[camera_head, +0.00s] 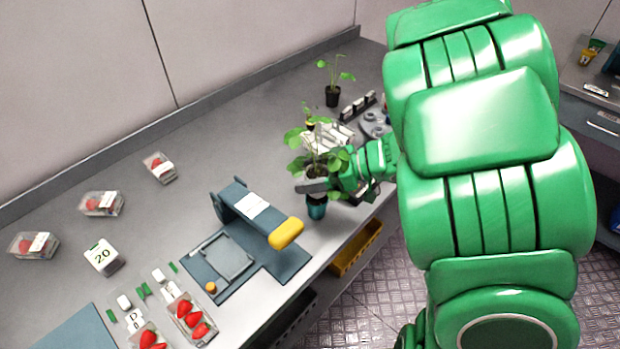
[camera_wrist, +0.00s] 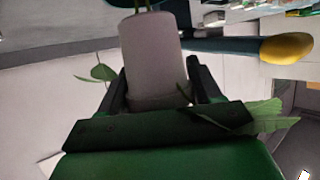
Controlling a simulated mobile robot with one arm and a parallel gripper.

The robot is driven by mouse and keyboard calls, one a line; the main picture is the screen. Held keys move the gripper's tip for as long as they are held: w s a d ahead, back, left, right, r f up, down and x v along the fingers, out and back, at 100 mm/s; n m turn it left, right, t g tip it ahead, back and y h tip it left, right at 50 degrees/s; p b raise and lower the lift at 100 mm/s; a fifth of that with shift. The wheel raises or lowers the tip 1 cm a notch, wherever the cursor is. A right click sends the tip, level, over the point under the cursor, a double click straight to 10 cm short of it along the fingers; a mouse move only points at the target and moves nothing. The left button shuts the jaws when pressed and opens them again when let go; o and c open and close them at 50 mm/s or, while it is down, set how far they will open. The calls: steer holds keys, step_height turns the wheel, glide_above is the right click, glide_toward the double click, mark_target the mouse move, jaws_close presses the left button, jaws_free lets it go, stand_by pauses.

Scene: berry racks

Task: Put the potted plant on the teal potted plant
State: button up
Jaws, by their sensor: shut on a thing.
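My gripper (camera_head: 322,186) is shut on a potted plant with a pale grey pot (camera_head: 314,172). In the wrist view the pot (camera_wrist: 152,55) sits between the two fingers of my gripper (camera_wrist: 156,82), with green leaves at its sides. The teal potted plant (camera_head: 316,210) stands near the front edge of the bench. Its teal pot shows just below my gripper and the held pot. The leaves of the two plants overlap in the head view, and I cannot tell whether the pots touch.
Another plant in a black pot (camera_head: 332,96) stands at the back of the bench. A blue-grey press with a yellow handle (camera_head: 286,233) stands left of my gripper. A yellow crate (camera_head: 357,250) is below the bench edge.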

steer(key=shift+f, duration=0.75)
steer(key=shift+f, duration=0.15)
steer(key=o, duration=1.1)
steer(key=shift+r, duration=0.2)
steer(key=v, duration=1.2)
steer(key=shift+f, duration=0.1)
